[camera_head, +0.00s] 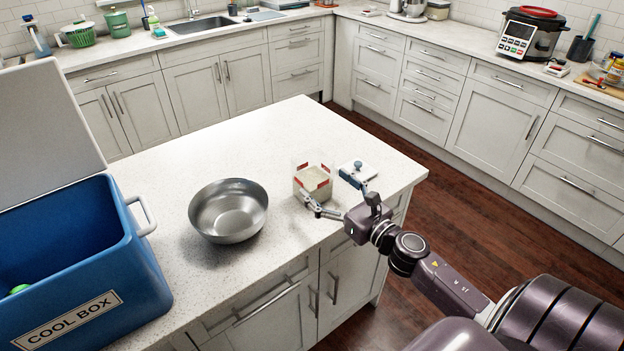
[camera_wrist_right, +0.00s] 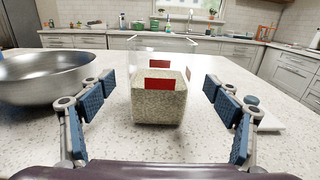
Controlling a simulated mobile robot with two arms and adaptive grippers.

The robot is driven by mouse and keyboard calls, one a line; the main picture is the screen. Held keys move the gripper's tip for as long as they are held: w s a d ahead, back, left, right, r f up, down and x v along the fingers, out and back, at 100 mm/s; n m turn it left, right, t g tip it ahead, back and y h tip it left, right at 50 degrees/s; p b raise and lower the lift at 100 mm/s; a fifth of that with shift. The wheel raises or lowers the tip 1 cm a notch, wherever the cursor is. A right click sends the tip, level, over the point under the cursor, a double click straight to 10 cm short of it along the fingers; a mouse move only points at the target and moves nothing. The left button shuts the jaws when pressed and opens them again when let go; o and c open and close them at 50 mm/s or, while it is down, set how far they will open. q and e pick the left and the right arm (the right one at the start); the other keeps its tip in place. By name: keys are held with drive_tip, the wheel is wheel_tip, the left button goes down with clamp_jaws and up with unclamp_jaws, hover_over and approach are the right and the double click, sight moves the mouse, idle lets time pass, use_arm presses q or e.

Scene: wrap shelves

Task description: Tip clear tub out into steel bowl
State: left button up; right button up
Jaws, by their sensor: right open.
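The clear tub (camera_head: 313,180) stands upright on the island counter, with pale grainy contents in its lower part and red marks on its sides. It also shows in the right wrist view (camera_wrist_right: 158,104). The steel bowl (camera_head: 229,213) sits left of the tub and looks empty in the head view; its side shows in the wrist view (camera_wrist_right: 50,78). My right gripper (camera_head: 342,196) is open at the near side of the tub. In the wrist view its fingers (camera_wrist_right: 165,103) are spread to either side of the tub, with gaps showing. My left gripper is not in view.
A blue cool box (camera_head: 150,285) with its lid up stands left of the bowl. A small white and blue item (camera_head: 357,172) lies just right of the tub, near my right gripper. The counter (camera_head: 270,140) behind the bowl and tub is clear.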

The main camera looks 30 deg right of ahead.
sight(303, 166)
drive_tip(key=shift+w+r, duration=0.1)
drive_tip(key=shift+w, duration=0.3)
drive_tip(key=w+p, duration=0.1)
drive_tip(key=w, duration=0.2)
drive_tip(key=shift+w+a+p, duration=0.15)
drive_tip(key=shift+w+p, duration=0.05)
drive_tip(key=shift+p, duration=0.1)
drive_tip(key=shift+w, duration=0.35)
drive_tip(key=shift+w+f, duration=0.25)
drive_tip(key=c, duration=1.7)
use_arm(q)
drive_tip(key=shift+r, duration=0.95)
use_arm(e)
drive_tip(key=shift+r, duration=0.1)
drive_tip(key=shift+c, duration=1.2)
drive_tip(key=shift+r, duration=0.1)
